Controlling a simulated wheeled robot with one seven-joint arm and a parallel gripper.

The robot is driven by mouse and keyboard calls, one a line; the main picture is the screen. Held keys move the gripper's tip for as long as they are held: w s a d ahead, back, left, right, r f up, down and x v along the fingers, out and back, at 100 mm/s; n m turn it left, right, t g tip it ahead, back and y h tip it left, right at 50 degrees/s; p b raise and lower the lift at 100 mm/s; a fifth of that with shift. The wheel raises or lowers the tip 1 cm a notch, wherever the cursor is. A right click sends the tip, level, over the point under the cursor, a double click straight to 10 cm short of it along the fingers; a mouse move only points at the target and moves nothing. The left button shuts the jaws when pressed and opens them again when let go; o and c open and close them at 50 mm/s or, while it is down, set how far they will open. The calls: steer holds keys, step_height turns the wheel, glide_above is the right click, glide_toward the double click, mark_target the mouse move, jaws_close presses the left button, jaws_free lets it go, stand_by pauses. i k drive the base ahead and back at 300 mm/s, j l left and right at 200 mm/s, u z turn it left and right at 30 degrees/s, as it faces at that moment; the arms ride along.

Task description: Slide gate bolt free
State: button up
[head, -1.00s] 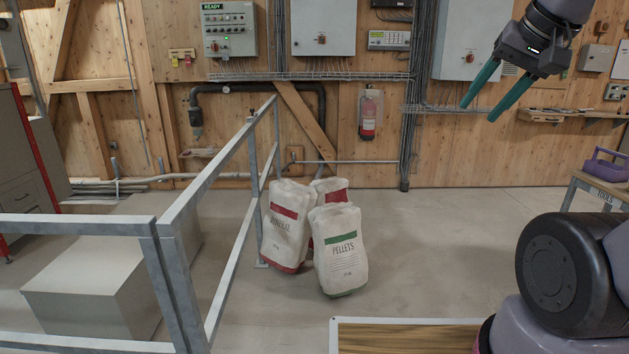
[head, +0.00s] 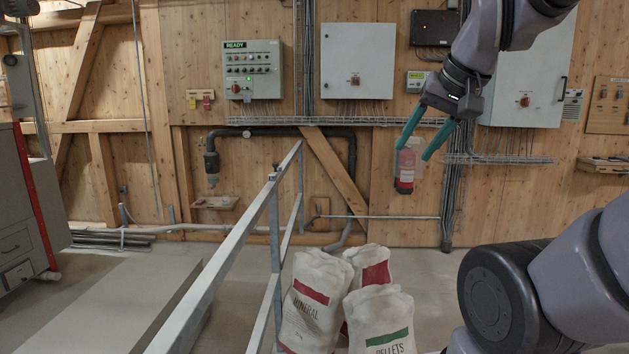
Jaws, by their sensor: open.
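A grey metal railing (head: 235,246) runs from the lower left toward the back wall, with posts under its top rail. A small dark fitting (head: 276,171) shows on the railing near its far end; I cannot tell whether it is the gate bolt. No gate bolt is clearly recognisable. My gripper (head: 415,153) is at the upper right, its two teal fingers apart and pointing down and left. Nothing is between the fingers; they overlap the fire extinguisher in the picture. My gripper is to the right of the railing in the picture, apart from it.
White feed sacks (head: 318,300) stand right of the railing. A red fire extinguisher (head: 404,182) hangs on the wall. A control panel reading READY (head: 253,72) and grey cabinets (head: 356,60) are on the wooden wall. A pale grey block (head: 120,300) lies left of the railing.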

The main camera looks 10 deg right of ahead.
mark_target(274, 165)
steer(key=i+j+u, duration=0.2)
steer(key=i+j, duration=0.15)
steer(key=i+l, duration=0.1)
steer(key=i, duration=0.2)
steer(key=i+l+u, duration=0.1)
steer(key=i, duration=0.2)
